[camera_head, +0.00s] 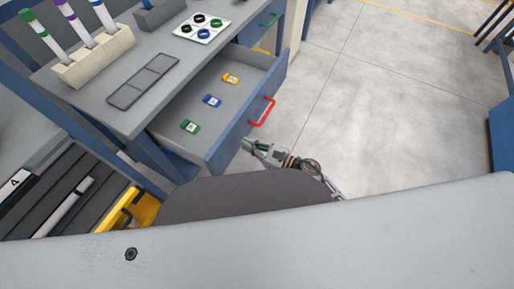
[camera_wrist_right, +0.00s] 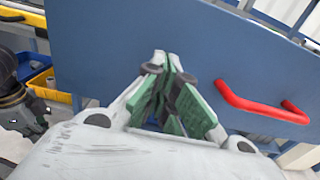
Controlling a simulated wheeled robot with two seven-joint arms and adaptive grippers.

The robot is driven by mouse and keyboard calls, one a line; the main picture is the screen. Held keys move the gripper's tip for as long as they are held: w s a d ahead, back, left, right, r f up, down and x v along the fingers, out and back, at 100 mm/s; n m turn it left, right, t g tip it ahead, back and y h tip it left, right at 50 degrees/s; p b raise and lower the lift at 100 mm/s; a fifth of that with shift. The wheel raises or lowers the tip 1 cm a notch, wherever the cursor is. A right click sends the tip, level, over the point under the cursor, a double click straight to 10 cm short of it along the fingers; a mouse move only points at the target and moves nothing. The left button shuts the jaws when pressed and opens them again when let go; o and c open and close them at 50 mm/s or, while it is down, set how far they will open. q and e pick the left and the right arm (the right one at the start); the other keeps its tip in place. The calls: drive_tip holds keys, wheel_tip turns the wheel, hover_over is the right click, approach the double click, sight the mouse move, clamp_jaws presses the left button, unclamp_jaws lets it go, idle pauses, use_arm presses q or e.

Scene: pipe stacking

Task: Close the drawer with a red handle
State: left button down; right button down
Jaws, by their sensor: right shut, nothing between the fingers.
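The drawer (camera_head: 226,122) with the red handle (camera_head: 263,111) is pulled out from the grey-topped workbench. Inside it lie a green piece (camera_head: 190,126), a blue piece (camera_head: 212,101) and an orange piece (camera_head: 231,78). My right gripper (camera_head: 248,145) is shut and empty at the drawer's front, near its lower corner and beside the handle. In the right wrist view the gripper (camera_wrist_right: 172,62) faces the blue drawer front (camera_wrist_right: 130,30), with the red handle (camera_wrist_right: 262,106) to its right. Whether the fingertips touch the front I cannot tell.
The bench top (camera_head: 120,55) carries a rack (camera_head: 95,58) with tubes, a dark tray (camera_head: 143,81) and a white plate (camera_head: 202,27) with round pieces. A green handle (camera_head: 269,19) shows farther along. A yellow bin (camera_head: 130,212) stands lower left. Open floor (camera_head: 390,110) lies right.

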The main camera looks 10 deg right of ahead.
drive_tip(key=shift+x, duration=1.05)
use_arm(q)
drive_tip(key=shift+s+a+f, duration=0.1)
drive_tip(key=shift+s+f, duration=0.05)
drive_tip(key=shift+f, duration=0.1)
use_arm(e)
drive_tip(key=shift+w+a, duration=0.15)
drive_tip(key=shift+a, duration=0.05)
use_arm(q)
drive_tip(key=shift+r, duration=0.1)
use_arm(e)
drive_tip(key=shift+a, duration=0.1)
